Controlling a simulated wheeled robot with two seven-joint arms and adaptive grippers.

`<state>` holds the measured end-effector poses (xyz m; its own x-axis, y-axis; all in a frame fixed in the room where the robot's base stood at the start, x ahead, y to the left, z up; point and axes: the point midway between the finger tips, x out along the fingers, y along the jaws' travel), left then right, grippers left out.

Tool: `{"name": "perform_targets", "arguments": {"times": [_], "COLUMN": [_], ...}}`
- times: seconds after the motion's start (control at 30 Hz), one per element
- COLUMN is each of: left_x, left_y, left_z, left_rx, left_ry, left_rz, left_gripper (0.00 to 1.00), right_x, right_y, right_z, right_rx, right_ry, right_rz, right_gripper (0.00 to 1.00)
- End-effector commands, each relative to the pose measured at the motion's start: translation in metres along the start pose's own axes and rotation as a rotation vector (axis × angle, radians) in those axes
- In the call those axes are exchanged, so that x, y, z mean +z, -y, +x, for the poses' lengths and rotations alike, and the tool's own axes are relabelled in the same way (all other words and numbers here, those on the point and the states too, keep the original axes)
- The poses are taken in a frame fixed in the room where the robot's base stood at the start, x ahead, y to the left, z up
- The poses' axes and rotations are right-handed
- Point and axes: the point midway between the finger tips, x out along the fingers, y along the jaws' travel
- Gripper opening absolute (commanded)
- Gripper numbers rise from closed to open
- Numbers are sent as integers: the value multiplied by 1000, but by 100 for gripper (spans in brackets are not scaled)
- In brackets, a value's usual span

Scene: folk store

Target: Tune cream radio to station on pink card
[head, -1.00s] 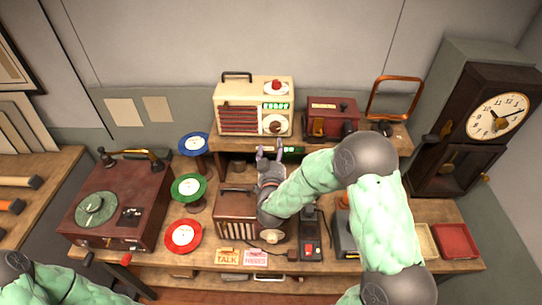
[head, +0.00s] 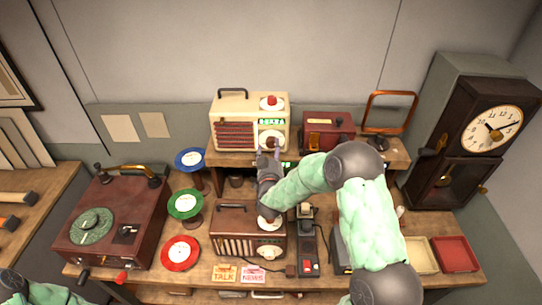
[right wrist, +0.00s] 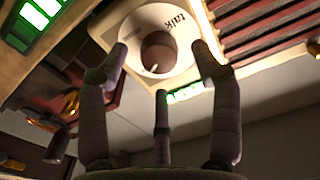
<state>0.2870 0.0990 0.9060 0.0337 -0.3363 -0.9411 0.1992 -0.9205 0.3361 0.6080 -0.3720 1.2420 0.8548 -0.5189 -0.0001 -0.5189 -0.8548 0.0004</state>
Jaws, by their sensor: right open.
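The cream radio (head: 236,107) stands on the raised shelf, with a red knob on top and a lit green display on its front. Its tuning knob (right wrist: 158,50) is brown, on a white dial plate marked "talk"; a short white pointer mark shows at its edge. My right gripper (head: 270,151) is open just in front of and below this dial. In the right wrist view its three fingers spread around the knob with gaps, not closed on it. The pink card (head: 253,275) reads NEWS and lies at the table's front. My left gripper is out of view.
A brown radio (head: 235,230) stands below, near my right arm. A cream TALK card (head: 226,273) lies beside the pink one. A red box (head: 328,131) stands right of the cream radio. Left are colored discs on stands and a record player (head: 112,220).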

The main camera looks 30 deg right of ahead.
Motion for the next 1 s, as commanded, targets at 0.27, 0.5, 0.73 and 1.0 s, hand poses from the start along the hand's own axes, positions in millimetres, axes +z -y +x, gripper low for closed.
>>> {"name": "perform_targets", "arguments": {"times": [0.27, 0.5, 0.73, 1.0], "left_x": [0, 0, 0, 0], "left_y": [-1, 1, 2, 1], "left_z": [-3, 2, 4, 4], "left_rx": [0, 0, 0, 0], "left_ry": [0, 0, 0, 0], "left_rz": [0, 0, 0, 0], "left_gripper": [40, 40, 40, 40], "right_x": [0, 1, 0, -1], "right_y": [0, 0, 0, 0], "right_z": [20, 21, 23, 23], "right_rx": [1, 1, 1, 1], "right_ry": [1, -1, 0, 0], "right_rz": [0, 0, 0, 0], "right_gripper": [65, 65, 65, 29]}}
